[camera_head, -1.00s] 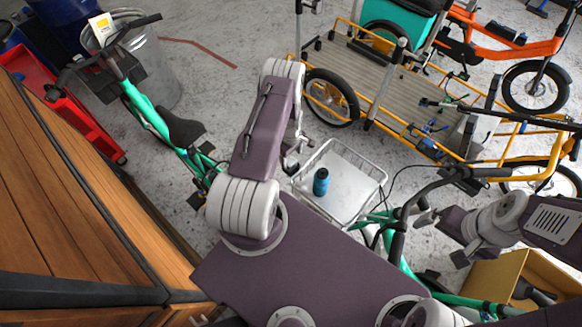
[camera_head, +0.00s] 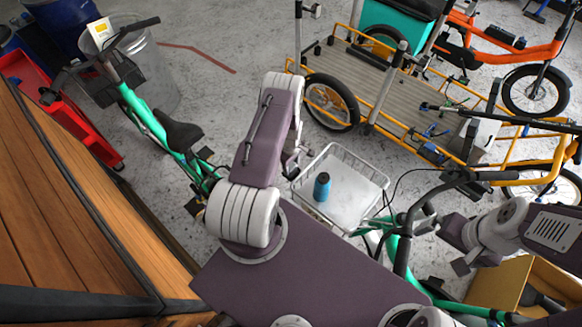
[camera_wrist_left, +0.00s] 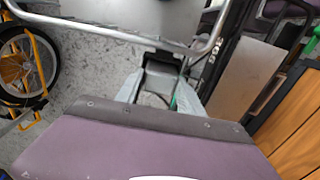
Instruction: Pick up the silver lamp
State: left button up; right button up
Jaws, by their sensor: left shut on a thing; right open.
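My left gripper (camera_head: 291,163) is at the left corner of a wire basket (camera_head: 372,179) in the head view, mostly hidden by my own arm. In the left wrist view my left gripper (camera_wrist_left: 158,98) has its two grey fingers on either side of a small grey and dark boxy thing, which looks like the silver lamp (camera_wrist_left: 160,78). It sits just below the basket's metal rim in that view. I cannot make out the lamp in the head view. My right gripper (camera_head: 447,248) is open and empty, beside the green bike's handlebar.
A blue bottle (camera_head: 322,187) stands in the basket. The green bike's handlebar (camera_head: 440,190) is close to my right arm. A wooden box (camera_head: 60,200) is at the left. A yellow cargo bike (camera_head: 390,95) stands behind. A yellow crate (camera_head: 500,285) is at lower right.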

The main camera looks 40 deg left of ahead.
aim_at(291, 166)
pick_arm(q)
notch_tip(291, 166, up, 10)
jog(key=p, duration=0.6)
jog(key=shift+p, duration=0.35)
jog(key=shift+w+f, duration=0.1)
jog(key=shift+f, duration=0.05)
